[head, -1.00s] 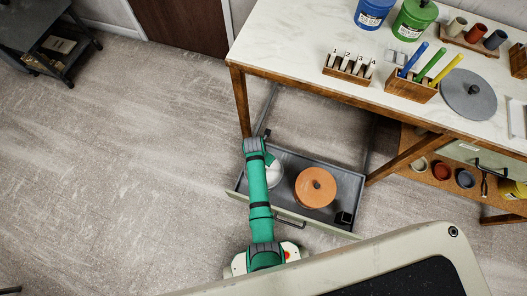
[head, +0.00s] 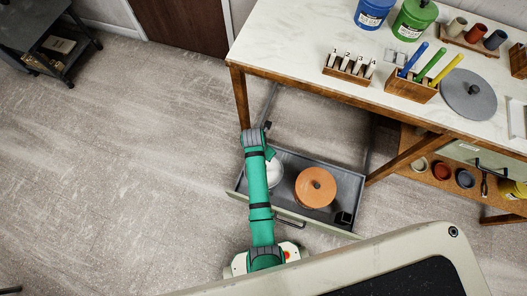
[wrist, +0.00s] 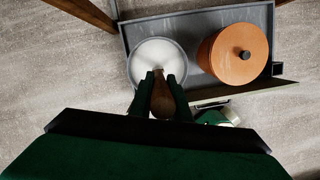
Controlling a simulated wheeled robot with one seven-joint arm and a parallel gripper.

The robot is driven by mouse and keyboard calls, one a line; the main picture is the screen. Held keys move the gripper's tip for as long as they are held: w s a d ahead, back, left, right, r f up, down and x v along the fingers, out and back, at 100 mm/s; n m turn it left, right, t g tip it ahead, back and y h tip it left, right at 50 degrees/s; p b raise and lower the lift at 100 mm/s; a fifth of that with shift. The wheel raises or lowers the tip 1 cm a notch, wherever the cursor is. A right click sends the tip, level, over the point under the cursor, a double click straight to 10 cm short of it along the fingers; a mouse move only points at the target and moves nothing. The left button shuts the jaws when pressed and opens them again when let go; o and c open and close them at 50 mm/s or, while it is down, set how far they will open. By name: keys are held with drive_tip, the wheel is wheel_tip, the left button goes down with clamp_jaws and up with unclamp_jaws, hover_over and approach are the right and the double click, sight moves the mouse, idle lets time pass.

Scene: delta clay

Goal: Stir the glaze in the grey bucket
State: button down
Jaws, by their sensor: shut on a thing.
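The grey bucket (wrist: 131,62) stands in the open drawer at the left, uncovered, with pale whitish glaze (wrist: 158,50) inside. In the head view the bucket (head: 277,172) is partly hidden behind my arm. My gripper (wrist: 160,88) is over the bucket's near side in the wrist view, its dark green fingers shut on a brown wooden tool (wrist: 162,103). The tool's upper end points back toward the wrist camera. I cannot tell how deep its far end reaches into the glaze. In the head view my arm hides the fingers and the tool.
An orange lidded pot (head: 316,187) stands right of the bucket in the drawer (head: 338,176). The worktable (head: 300,45) rises behind, with a grey round lid (head: 468,94), a blue bucket (head: 373,12) and a green bucket (head: 414,18). Floor to the left is clear.

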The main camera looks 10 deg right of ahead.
drive_tip(key=shift+r, duration=1.95)
drive_tip(key=shift+r, duration=2)
